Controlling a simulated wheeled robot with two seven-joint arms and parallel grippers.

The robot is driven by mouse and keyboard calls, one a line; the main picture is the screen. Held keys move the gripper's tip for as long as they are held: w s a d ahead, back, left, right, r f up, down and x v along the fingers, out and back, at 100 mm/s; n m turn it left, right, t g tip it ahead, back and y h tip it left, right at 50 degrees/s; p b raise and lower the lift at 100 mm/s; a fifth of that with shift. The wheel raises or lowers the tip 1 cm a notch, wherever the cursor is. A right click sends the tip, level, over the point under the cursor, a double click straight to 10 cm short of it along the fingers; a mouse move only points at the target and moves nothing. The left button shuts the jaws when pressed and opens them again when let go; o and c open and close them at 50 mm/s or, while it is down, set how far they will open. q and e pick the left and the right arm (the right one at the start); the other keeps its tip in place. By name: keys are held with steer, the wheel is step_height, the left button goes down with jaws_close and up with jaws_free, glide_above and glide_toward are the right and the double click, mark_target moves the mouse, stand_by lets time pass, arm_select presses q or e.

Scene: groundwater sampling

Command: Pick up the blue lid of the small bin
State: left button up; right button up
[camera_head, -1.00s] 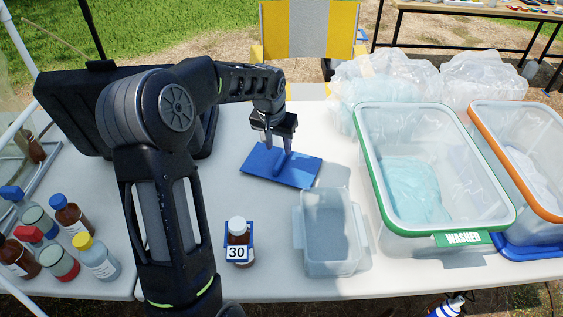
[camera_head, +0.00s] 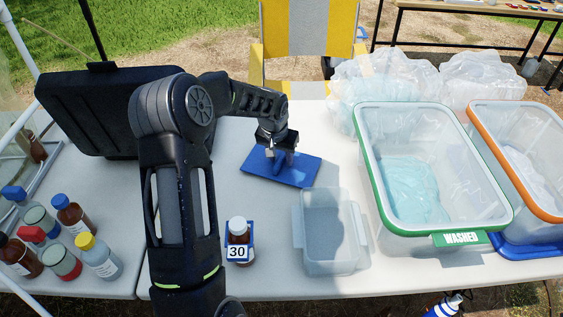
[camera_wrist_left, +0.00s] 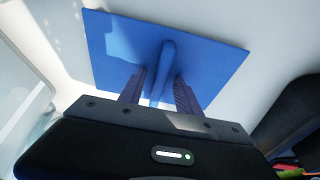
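The blue lid (camera_head: 303,172) lies flat on the white table, behind the small clear bin (camera_head: 329,232), which stands uncovered. The lid has a raised blue ridge as a handle, seen in the left wrist view (camera_wrist_left: 166,58). My left gripper (camera_head: 279,165) is right over the lid, pointing down. In the left wrist view its two fingers (camera_wrist_left: 160,75) are apart, one on each side of the ridge, with gaps showing. How far the fingertips are above the lid is hard to tell. My right gripper is not in view.
A brown bottle marked 30 (camera_head: 238,237) stands left of the small bin. A large green-rimmed bin labelled WASHED (camera_head: 461,239) and an orange-rimmed bin (camera_head: 552,217) stand at the right. Several bottles are at the left, near a black case (camera_head: 90,115). Plastic bags (camera_head: 380,75) lie behind.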

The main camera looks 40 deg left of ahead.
arm_select(q)
steer(key=shift+f, duration=0.1)
stand_by(0.8)
jaws_close()
stand_by(0.4)
